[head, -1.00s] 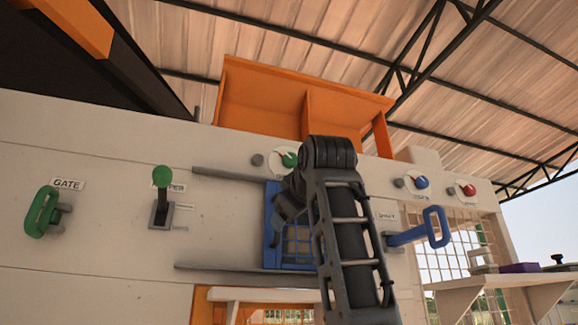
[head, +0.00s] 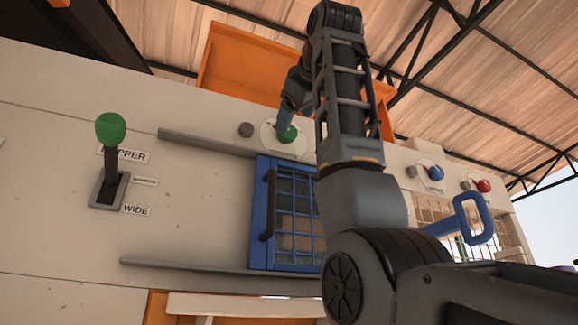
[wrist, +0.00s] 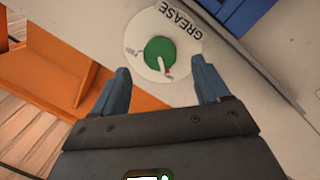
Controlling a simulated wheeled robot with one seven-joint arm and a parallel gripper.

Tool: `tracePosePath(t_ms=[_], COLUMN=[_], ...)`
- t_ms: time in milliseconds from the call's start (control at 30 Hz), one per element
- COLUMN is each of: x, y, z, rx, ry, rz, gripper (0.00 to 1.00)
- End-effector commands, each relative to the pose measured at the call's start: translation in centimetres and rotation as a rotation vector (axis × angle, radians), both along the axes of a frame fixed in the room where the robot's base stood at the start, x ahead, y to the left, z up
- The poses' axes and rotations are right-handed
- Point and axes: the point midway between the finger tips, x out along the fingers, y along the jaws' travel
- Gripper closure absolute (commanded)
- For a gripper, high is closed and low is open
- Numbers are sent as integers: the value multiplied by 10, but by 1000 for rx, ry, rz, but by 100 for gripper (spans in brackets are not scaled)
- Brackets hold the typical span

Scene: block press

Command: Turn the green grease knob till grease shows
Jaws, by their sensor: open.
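The green grease knob (wrist: 160,54) sits on a round white dial in the wrist view, with the word GREASE beside it and a red-and-white pointer toward its lower right. In the head view the knob (head: 287,134) is on the upper panel, partly covered by my gripper (head: 284,116). In the wrist view my gripper (wrist: 165,88) is open, its two blue fingers on either side of the dial's lower part. The knob lies beyond the fingertips, and I see no contact. I cannot make out any grease.
A grey round fitting (head: 246,130) is left of the dial. Below are a blue barred door (head: 262,215) and a green-topped hopper lever (head: 110,130). A blue handle (head: 474,218), a blue knob (head: 435,173) and a red knob (head: 484,186) are to the right.

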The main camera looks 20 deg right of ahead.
Motion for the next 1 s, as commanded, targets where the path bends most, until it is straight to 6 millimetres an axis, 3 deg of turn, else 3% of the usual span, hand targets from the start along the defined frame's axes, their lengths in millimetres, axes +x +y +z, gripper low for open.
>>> tracePosePath(t_ms=[300, 700, 1000], x=[44, 52, 52], y=[-6, -7, -7], z=[1, -1, -1], rx=[0, 0, 0], ry=[4, 1, 1], rz=[-1, 0, 0], gripper=[25, 25, 53])
